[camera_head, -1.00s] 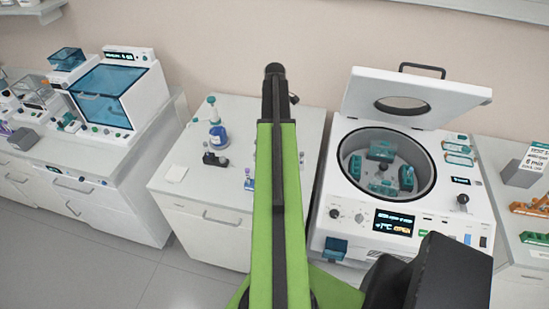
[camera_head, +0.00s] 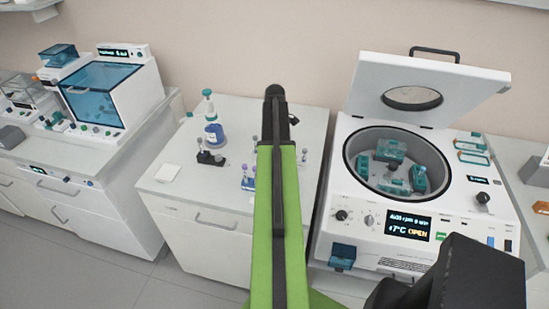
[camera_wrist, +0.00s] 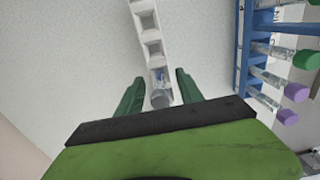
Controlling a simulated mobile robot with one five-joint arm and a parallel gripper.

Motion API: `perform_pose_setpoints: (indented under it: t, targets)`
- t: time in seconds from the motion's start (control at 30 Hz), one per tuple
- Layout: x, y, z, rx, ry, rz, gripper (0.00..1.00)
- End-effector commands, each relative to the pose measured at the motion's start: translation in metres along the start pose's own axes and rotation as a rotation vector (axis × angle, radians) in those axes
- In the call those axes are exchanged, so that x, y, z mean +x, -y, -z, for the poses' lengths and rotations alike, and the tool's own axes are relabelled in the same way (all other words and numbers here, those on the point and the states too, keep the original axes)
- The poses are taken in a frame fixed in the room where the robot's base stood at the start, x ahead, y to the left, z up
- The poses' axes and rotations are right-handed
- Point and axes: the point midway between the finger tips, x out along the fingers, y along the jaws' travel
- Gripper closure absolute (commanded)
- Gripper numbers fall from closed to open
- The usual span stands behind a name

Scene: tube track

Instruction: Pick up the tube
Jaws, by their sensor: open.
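In the wrist view, a tube with a grey cap (camera_wrist: 161,99) sits in the end slot of a narrow white rack (camera_wrist: 152,47). My gripper (camera_wrist: 159,90) is open. Its two green fingers are on either side of the tube's cap, apart from it in the picture; the exact depth cannot be told. Several other tubes with purple caps (camera_wrist: 296,92) and green caps (camera_wrist: 306,60) are in a blue rack (camera_wrist: 243,45) at the right. In the head view my green arm covers the white rack, and the fingers cannot be made out.
The middle bench (camera_head: 185,190) carries a blue-liquid bottle (camera_head: 214,135), a small dark stand (camera_head: 210,157) and a white pad (camera_head: 168,172). At the right, an open centrifuge (camera_head: 340,200) has its lid (camera_head: 425,90) raised. A blue-windowed machine (camera_head: 110,90) stands at the left.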

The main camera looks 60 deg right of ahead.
Motion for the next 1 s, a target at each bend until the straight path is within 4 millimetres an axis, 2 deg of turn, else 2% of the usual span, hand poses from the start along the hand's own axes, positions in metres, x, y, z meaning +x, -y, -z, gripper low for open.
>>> perform_pose_setpoints:
  t: [0.03, 0.23, 0.57, 0.83, 1.0]
  targets:
    - [0.006, 0.0, 0.0, 0.0, 0.0, 0.0, 0.56]
    - [0.003, 0.0, 0.0, 0.0, 0.0, 0.0, 0.57]
    - [0.003, 0.0, -0.001, 0.001, 0.0, 0.0, 1.0]
    - [0.002, 0.0, -0.001, 0.001, 0.0, 0.0, 1.0]
    - [-0.011, 0.0, -0.001, 0.001, 0.0, 0.0, 1.0]
